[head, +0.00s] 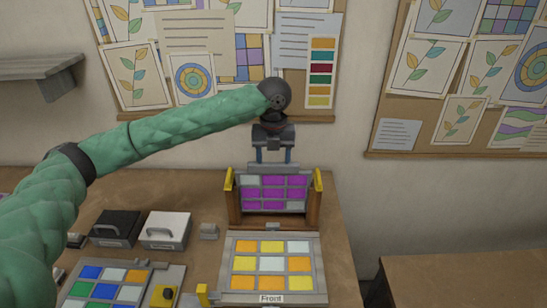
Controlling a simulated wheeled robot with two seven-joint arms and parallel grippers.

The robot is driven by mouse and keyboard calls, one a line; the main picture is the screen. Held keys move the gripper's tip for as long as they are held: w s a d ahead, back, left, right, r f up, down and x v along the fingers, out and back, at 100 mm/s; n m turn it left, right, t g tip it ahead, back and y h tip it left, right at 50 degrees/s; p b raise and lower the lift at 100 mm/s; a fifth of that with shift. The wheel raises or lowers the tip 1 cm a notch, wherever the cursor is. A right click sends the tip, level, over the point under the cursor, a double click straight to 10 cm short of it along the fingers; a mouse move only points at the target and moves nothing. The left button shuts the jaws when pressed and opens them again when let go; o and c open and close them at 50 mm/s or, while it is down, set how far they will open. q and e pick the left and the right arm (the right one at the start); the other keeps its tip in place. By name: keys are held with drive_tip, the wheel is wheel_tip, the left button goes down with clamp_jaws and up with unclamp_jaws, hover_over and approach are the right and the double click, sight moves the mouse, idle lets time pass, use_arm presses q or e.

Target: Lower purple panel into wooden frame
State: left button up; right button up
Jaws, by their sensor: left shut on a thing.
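The purple panel (274,193), a grid of purple and a few pale panes, stands upright at the wooden frame (234,207). The frame has brown side posts with yellow tops on both sides of the panel. My left gripper (274,162) points down above the frame, shut on the panel's grey top edge. The panel sits between the posts; how deep its lower edge reaches is hard to tell. My right gripper is not in view.
A panel with orange, yellow and pale panes (271,265) lies in front, by a "Front" label. A multicoloured panel (104,287), a black box (115,228) and a white box (166,230) are to the left. Pinned boards hang on the wall behind.

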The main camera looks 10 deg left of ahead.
sight(273, 170)
use_arm(q)
drive_tip(key=shift+f+b, duration=0.3)
drive_tip(key=shift+f, duration=2)
drive_tip(key=o, duration=1.1)
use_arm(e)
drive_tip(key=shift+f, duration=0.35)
use_arm(q)
drive_tip(key=shift+f, duration=0.1)
drive_tip(key=shift+r+p, duration=0.35)
drive_tip(key=shift+r, duration=0.1)
drive_tip(key=shift+r+p, duration=0.4)
drive_tip(key=shift+r, duration=0.25)
drive_tip(key=shift+r+p, duration=0.25)
drive_tip(key=shift+p, duration=0.2)
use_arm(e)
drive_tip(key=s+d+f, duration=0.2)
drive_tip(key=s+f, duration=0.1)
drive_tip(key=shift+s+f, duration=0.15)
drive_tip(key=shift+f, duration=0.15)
